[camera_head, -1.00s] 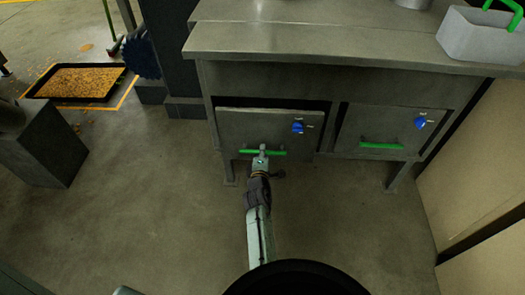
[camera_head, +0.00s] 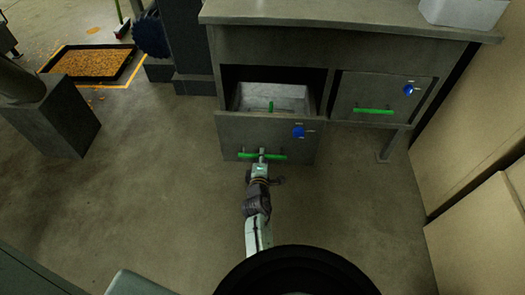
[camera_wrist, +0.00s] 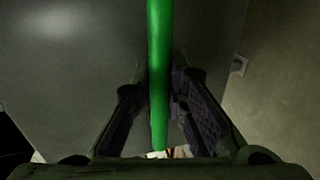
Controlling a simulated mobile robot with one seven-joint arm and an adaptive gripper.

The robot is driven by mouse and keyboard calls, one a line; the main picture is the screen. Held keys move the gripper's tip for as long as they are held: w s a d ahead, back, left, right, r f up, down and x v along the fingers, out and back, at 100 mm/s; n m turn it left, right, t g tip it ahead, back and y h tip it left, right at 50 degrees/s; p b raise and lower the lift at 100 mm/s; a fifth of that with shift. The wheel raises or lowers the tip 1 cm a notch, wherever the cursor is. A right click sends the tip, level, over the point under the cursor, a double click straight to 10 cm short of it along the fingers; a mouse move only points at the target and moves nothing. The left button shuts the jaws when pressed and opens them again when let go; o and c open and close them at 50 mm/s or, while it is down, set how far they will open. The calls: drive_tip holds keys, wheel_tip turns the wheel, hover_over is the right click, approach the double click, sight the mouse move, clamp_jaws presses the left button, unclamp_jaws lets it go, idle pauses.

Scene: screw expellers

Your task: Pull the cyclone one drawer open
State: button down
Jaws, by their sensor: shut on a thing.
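The left drawer (camera_head: 240,128) of the grey metal bench stands pulled out, with a blue knob on its front. Its inside shows, with a light grey bin (camera_head: 288,98) that has a small green handle. My gripper (camera_head: 262,156) is shut on the drawer's green bar handle (camera_head: 246,155). In the wrist view the green handle (camera_wrist: 160,60) runs between the two fingers of my gripper (camera_wrist: 160,112). The label on the drawer is too small to read.
The right drawer (camera_head: 352,95) is shut and has its own green handle. A grey bin (camera_head: 460,14) stands on the bench top (camera_head: 330,18). Tan panels (camera_head: 480,130) stand at the right. A tray of grain (camera_head: 95,62) lies at the far left. The floor before the drawer is clear.

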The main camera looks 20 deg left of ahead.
drive_tip(key=shift+s+d, duration=0.15)
drive_tip(key=shift+s, duration=0.35)
drive_tip(key=shift+s+d, duration=0.15)
drive_tip(key=shift+s, duration=0.35)
drive_tip(key=c, duration=1.6)
unclamp_jaws()
